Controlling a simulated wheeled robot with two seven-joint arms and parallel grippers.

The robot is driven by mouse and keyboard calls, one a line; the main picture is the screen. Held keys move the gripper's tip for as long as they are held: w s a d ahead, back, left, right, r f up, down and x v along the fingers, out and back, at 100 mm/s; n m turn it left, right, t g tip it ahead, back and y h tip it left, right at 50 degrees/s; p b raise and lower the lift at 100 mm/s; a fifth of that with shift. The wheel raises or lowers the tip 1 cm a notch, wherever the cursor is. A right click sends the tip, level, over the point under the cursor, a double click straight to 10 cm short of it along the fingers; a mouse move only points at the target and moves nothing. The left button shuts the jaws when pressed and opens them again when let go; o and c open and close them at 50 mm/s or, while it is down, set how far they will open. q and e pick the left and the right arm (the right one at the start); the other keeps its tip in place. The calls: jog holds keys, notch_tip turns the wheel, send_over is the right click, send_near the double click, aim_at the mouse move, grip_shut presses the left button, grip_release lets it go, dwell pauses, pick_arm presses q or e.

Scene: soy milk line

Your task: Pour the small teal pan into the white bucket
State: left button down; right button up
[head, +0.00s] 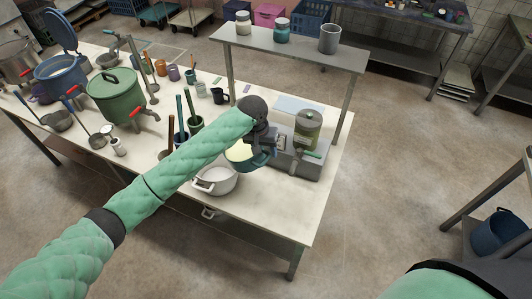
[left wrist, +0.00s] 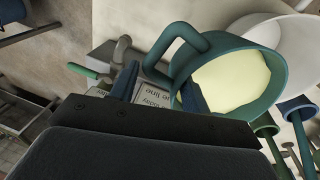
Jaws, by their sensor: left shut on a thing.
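The small teal pan (head: 262,162) holds a pale cream content. It is at the right end of the table, just right of and partly over the white bucket (head: 217,187). My left gripper (head: 263,143) is shut on the pan at its handle side. The left wrist view shows the pan (left wrist: 270,92) close up, with its looped handle and cream content inside. The white bucket (left wrist: 297,40) shows behind the pan there, partly hidden. No stream of liquid shows. My right gripper is not in view.
A grey machine with a green-and-clear container (head: 308,128) stands right of the pan. A raised shelf (head: 290,48) with jars is behind. Cups with green and blue handles (head: 195,124) stand left of the bucket. A large green pot (head: 115,95) is farther left.

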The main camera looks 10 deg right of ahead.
pick_arm(q)
jog(key=shift+r+h, duration=0.6)
jog(key=shift+r, duration=0.2)
jog(key=shift+a+r+h, duration=0.9)
jog(key=shift+r+h, duration=0.2)
jog(key=shift+h, duration=0.2)
jog(key=shift+a+r+g+h, duration=0.2)
jog(key=shift+r+g+h, duration=0.1)
jog(key=shift+h, duration=0.1)
jog(key=shift+w, duration=0.1)
jog(key=shift+a, duration=0.1)
